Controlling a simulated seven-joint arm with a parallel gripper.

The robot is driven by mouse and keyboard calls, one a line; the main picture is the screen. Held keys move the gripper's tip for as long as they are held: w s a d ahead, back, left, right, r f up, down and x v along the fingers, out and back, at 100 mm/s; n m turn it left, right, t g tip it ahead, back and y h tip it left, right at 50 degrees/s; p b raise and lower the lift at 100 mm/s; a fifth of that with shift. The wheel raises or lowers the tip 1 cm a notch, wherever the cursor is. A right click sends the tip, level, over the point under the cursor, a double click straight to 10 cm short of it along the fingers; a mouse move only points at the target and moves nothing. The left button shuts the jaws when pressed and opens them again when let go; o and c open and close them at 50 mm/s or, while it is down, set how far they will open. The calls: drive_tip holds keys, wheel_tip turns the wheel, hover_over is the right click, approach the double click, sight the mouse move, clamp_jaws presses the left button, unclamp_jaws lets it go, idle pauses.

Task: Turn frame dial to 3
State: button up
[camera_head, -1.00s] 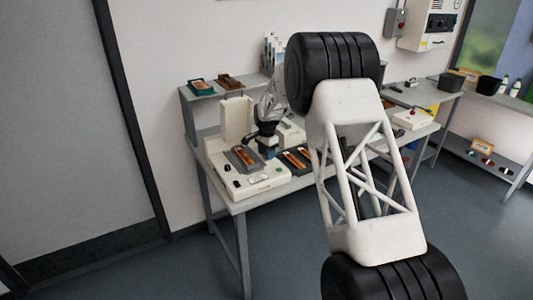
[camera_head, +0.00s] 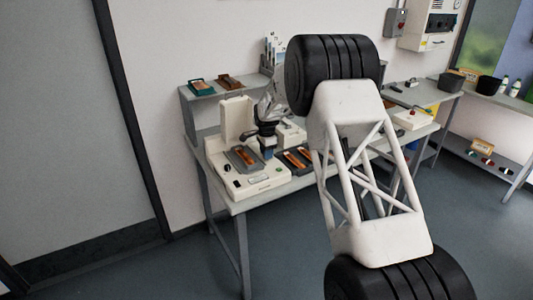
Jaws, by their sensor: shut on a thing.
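The white printer (camera_head: 213,153) stands on the near-left end of the grey table, with its lid (camera_head: 237,118) raised. A grey holder with an orange film strip (camera_head: 244,156) lies on its top. My gripper (camera_head: 267,154) points down at the printer's top, just right of that holder. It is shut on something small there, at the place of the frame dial. The dial itself and its numbers are hidden by the gripper, so its setting cannot be read.
A dark tray with orange film strips (camera_head: 296,159) lies right of the printer. My white and black arm covers much of the table's middle.

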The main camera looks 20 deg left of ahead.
drive_tip(key=shift+m, duration=1.8)
drive_tip(key=o, duration=0.9)
drive_tip(key=shift+f+n, duration=0.1)
drive_tip(key=shift+n, duration=0.3)
